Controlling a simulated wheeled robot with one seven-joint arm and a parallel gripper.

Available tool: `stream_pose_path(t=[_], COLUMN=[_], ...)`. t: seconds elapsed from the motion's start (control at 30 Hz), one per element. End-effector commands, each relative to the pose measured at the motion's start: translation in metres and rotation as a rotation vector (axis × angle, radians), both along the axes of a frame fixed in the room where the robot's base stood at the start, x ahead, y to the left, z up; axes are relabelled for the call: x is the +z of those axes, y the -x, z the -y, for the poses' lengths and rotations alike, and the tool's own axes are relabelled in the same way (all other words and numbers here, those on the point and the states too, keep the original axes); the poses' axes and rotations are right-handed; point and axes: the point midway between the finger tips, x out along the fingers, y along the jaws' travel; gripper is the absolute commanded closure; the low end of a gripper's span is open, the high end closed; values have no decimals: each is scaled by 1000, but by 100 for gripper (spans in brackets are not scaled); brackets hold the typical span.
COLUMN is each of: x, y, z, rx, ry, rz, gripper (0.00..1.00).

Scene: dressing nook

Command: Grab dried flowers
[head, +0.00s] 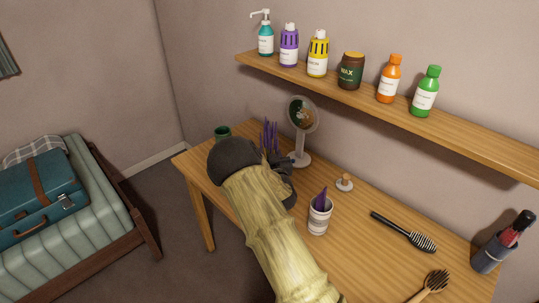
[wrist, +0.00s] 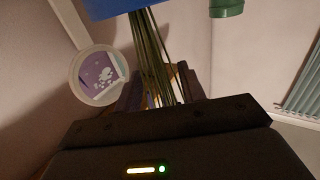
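The dried flowers (head: 268,135) show as purple spikes just beyond my gripper at the table's far end. In the wrist view, which looks upside down, their thin green stems (wrist: 153,55) run from a blue container (wrist: 140,8) at the top edge down towards my gripper (wrist: 160,88). The two fingers stand apart on either side of the stems, with a lit gap between them. Contact with the stems cannot be made out. In the head view my dark gripper hides the blue container and the lower stems.
A round mirror (head: 303,115) stands close to the flowers, and a green pot (head: 222,132) is behind my gripper. A white cup (head: 319,216), a hairbrush (head: 405,232) and a dark holder (head: 490,254) are on the table (head: 370,262). A bottle shelf (head: 460,131) hangs above.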

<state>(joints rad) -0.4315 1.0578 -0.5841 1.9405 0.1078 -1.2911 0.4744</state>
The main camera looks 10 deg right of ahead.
Motion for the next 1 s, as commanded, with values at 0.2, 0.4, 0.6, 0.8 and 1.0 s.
stream_pose_path(t=[0.2,0.4,0.6,0.8,1.0], x=[0,0,2,20,54], y=[0,0,0,0,0], z=[0,0,0,0,0], rx=[0,0,0,0,-1], ry=[0,0,0,-1,-3], rz=[0,0,1,4,5], gripper=[82,99,99,99,99])
